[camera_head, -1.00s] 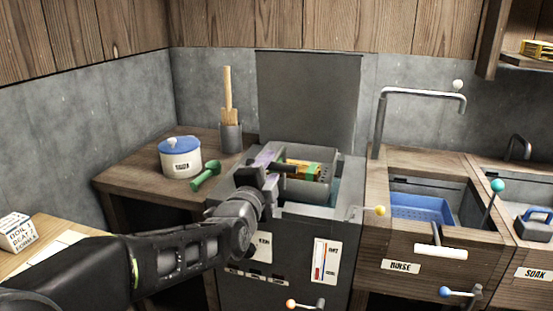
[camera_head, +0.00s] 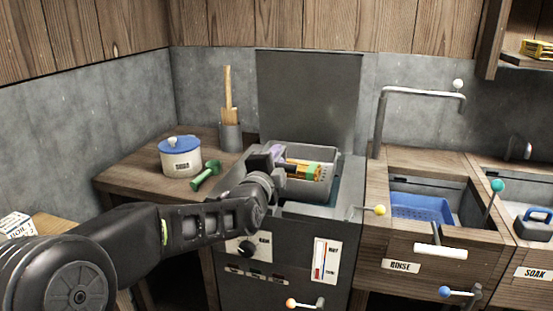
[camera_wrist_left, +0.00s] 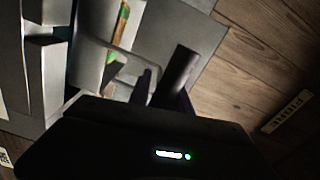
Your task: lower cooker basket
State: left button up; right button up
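The grey cooker basket (camera_head: 327,158) sits at the mouth of the dark cooker (camera_head: 285,225), its rim raised above the opening. A brown-orange and green item (camera_head: 304,172) lies in it and also shows in the wrist view (camera_wrist_left: 120,30). My left gripper (camera_head: 272,153) is at the basket's left side. In the left wrist view its purple fingers (camera_wrist_left: 158,92) close around the basket's dark round handle (camera_wrist_left: 180,68); their exact contact is dark. My right gripper is out of view.
The cooker's upright lid (camera_head: 310,95) is behind the basket. A yellow-knobbed lever (camera_head: 379,210) and rinse sink (camera_head: 425,207) are right.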

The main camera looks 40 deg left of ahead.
pick_arm(q)
grip_shut()
dwell(0.9)
